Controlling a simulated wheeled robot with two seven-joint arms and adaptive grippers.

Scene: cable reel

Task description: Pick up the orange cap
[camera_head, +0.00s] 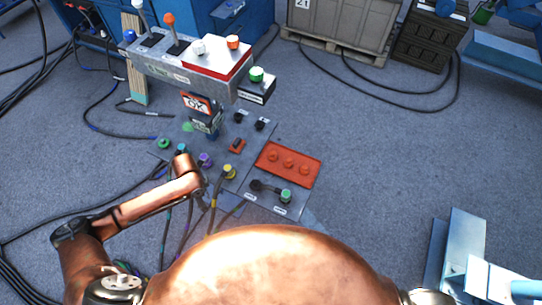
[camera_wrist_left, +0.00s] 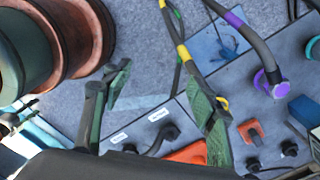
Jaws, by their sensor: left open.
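A round orange cap (camera_head: 233,41) sits on the red-topped end of the raised grey control box, beside a white cap (camera_head: 198,47). An orange ball knob (camera_head: 168,19) tops a lever on the same box. A green cap (camera_head: 256,74) is on a small block at its right. None of these clearly shows in the left wrist view. My left gripper (camera_head: 204,198) is low by the floor panel, well below and in front of the box, partly hidden by its own arm. In the left wrist view the left gripper (camera_wrist_left: 157,92) is open, with no held object visible. My right gripper is out of view.
The floor panel (camera_head: 210,172) carries coloured plugs and cables, including a yellow plug (camera_head: 228,171), and a small orange block (camera_wrist_left: 252,131). A red plate (camera_head: 288,164) with round knobs lies at its right. Blue machines stand behind.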

